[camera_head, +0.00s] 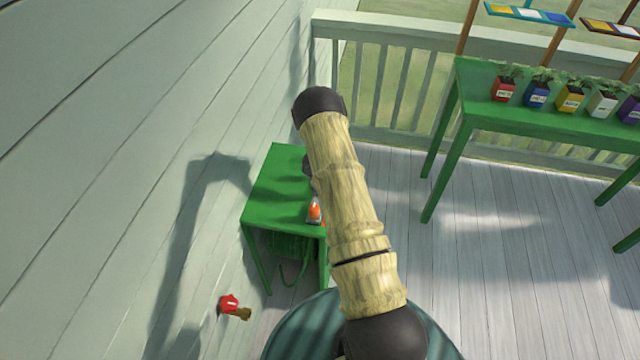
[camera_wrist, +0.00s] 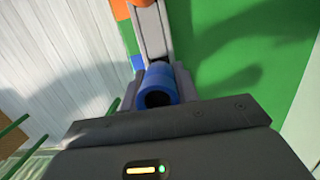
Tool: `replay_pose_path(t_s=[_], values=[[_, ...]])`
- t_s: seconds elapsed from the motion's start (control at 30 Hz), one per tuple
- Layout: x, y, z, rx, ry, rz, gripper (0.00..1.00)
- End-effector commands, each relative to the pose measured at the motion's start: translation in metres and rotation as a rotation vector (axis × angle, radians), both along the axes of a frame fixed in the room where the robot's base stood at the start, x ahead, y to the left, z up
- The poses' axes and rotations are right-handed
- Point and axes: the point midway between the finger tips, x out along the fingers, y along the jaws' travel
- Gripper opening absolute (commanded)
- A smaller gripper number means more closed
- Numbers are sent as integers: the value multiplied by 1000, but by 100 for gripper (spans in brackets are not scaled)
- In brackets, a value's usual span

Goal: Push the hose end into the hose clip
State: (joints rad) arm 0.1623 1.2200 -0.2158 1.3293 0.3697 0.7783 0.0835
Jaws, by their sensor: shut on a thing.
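A short blue hollow cylinder (camera_wrist: 160,82), which looks like the hose end, sits between the fingers of my gripper (camera_wrist: 158,72) in the wrist view. My gripper is shut on it, and its dark opening faces the camera. A grey channel-shaped piece (camera_wrist: 152,32) lies just beyond the cylinder, with orange at its far end; I cannot tell whether it is the hose clip. In the head view, my arm covers the gripper and the cylinder. A small orange and grey piece (camera_head: 315,212) shows at the right edge of the small green table (camera_head: 275,190).
A red tap (camera_head: 229,305) with a brass spout juts from the left wall. A dark green coil (camera_head: 288,248) shows under the small table. A long green table (camera_head: 540,125) with several potted plants stands at the right, by the railing (camera_head: 440,35). The deck between is clear.

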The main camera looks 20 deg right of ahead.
Motion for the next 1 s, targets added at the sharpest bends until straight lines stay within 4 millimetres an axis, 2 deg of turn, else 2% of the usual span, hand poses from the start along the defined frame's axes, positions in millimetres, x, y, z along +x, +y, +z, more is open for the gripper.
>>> replay_pose_path(t_s=[0.73, 0.77, 0.8, 0.9, 1.0], values=[[0, 0, -16, 0, 0, 0, 7], [0, 0, -16, 0, 0, 0, 32], [0, 0, -15, 0, 0, 0, 40], [0, 0, -15, 0, 0, 0, 56], [0, 0, -15, 0, 0, 0, 56]])
